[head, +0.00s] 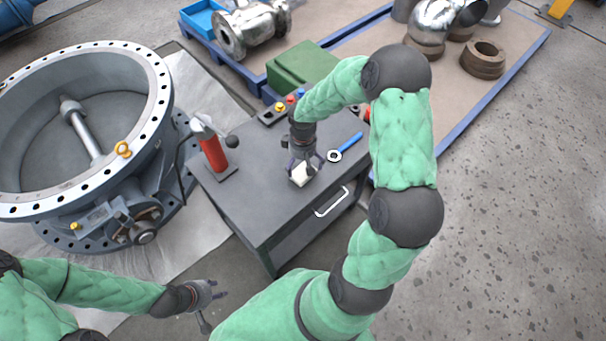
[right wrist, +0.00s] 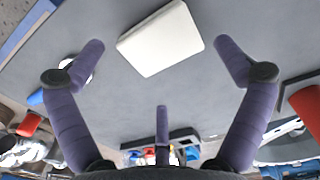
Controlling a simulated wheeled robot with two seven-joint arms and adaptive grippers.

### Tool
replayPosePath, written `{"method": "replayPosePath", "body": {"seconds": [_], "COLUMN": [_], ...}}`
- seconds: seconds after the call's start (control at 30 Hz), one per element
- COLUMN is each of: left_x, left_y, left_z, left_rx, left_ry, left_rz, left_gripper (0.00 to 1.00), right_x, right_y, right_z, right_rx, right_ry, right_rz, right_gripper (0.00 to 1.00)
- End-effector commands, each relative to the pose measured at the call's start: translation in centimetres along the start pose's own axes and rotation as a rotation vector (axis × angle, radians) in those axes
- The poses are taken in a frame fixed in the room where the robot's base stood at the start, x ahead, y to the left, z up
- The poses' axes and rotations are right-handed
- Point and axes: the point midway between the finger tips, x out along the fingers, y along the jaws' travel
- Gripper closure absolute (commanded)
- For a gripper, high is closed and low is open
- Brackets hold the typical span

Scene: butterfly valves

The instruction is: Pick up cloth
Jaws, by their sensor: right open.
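The cloth is a small white folded block (head: 301,174) on the grey tabletop of the cart, near its front edge. In the right wrist view the cloth (right wrist: 161,38) lies flat, ahead of and between the spread fingers. My right gripper (head: 303,163) points down just above the cloth and partly covers it in the head view. In the right wrist view my right gripper (right wrist: 160,58) is open, with nothing between its fingers. My left gripper (head: 212,302) is low at the left, away from the cart, over the floor; its fingers look apart.
On the cart (head: 262,206) stand a red cylinder (head: 214,154) to the left and a blue-handled tool (head: 347,146) to the right of the cloth. A green box (head: 299,68) is behind. A large flanged valve (head: 85,130) stands left of the cart. Floor at right is clear.

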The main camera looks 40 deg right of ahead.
Motion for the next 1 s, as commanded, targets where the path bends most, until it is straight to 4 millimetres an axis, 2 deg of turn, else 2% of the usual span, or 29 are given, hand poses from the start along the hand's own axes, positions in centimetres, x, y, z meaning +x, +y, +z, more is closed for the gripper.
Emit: {"method": "replayPosePath", "body": {"seconds": [0.03,0.23,0.33,0.53,0.57,0.73,0.77,1.0], "left_x": [0.7,2.2,2.4,2.3,2.3,2.3,2.3,2.3], "left_y": [-0.2,-0.8,-0.9,-0.8,-0.8,-0.8,-0.8,-0.8], "left_z": [0.0,-0.1,-0.1,-0.1,-0.1,-0.1,-0.1,-0.1], "left_rx": [0.000,0.000,0.000,0.000,0.000,0.000,0.000,0.000], "left_ry": [0.000,0.000,0.000,0.000,0.000,0.000,0.000,0.000], "left_rz": [0.000,0.000,0.000,0.000,0.000,0.000,0.000,0.000], "left_gripper": [0.60,0.60,0.60,0.60,0.60,0.60,0.60,0.60], "right_x": [1.0,3.8,4.4,4.2,4.2,4.2,4.2,4.3], "right_y": [-0.1,-0.2,-0.2,-0.2,-0.2,-0.2,-0.2,-0.2], "right_z": [0.1,0.2,0.1,0.1,0.1,0.1,0.1,0.2], "right_rx": [0.000,-0.001,0.000,0.000,0.000,0.000,0.000,0.000], "right_ry": [-0.003,-0.003,-0.002,-0.001,-0.001,-0.002,-0.002,-0.002], "right_rz": [-0.002,-0.002,-0.001,-0.001,-0.001,-0.001,-0.001,-0.001], "right_gripper": [0.00,0.00,0.00,0.00,0.06,0.54,0.57,0.57]}}
